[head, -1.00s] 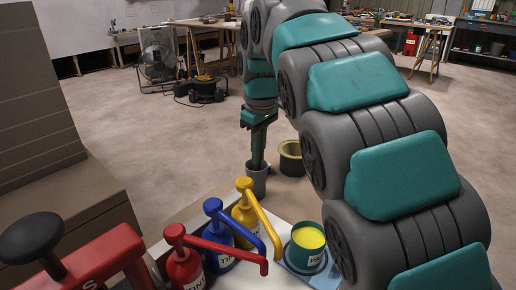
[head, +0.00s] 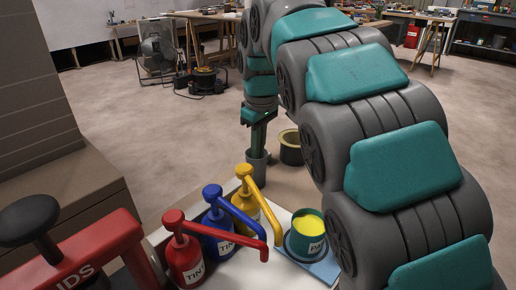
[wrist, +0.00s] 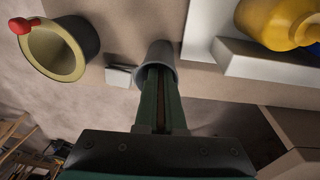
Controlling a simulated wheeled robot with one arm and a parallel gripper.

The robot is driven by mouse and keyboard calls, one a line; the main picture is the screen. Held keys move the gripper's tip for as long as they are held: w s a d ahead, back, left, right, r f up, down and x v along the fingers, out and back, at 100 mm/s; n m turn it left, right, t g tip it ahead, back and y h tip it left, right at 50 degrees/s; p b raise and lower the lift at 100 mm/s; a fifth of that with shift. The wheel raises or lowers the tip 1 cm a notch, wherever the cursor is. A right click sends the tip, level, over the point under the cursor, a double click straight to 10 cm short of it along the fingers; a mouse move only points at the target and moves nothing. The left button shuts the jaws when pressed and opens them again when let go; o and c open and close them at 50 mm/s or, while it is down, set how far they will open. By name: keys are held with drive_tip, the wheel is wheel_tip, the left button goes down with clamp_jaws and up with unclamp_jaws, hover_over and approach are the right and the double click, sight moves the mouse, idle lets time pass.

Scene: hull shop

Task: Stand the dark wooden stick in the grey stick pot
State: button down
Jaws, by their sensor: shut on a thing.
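The grey stick pot (head: 257,172) stands beyond the pumps in the head view, and it also shows in the wrist view (wrist: 161,52). My gripper (wrist: 158,78) points down at the pot, and its green fingers reach to or into its mouth. The fingers are shut on the dark wooden stick (wrist: 161,115), a thin dark strip between them. The stick's lower end is hidden by the fingers and the pot, so I cannot tell whether it touches the bottom.
A wide dark pot with a pale rim (head: 290,149) stands right behind the stick pot. Red (head: 184,260), blue (head: 219,236) and yellow (head: 247,215) pump bottles and a teal cup of yellow paint (head: 306,238) stand nearby.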

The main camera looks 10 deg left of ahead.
drive_tip(key=c, duration=0.9)
unclamp_jaws()
drive_tip(key=shift+c, duration=0.2)
drive_tip(key=c, duration=0.3)
drive_tip(key=shift+o, duration=1.3)
drive_tip(key=shift+c, duration=0.2)
drive_tip(key=shift+o, duration=0.4)
drive_tip(key=shift+a+r+p, duration=0.1)
drive_tip(key=shift+r+p, duration=0.35)
drive_tip(key=shift+r, duration=0.35)
drive_tip(key=o, duration=0.4)
drive_tip(key=shift+s+r, duration=0.1)
drive_tip(key=shift+r, duration=0.2)
drive_tip(key=shift+r+p, duration=2.2)
drive_tip(key=shift+r, duration=1.7)
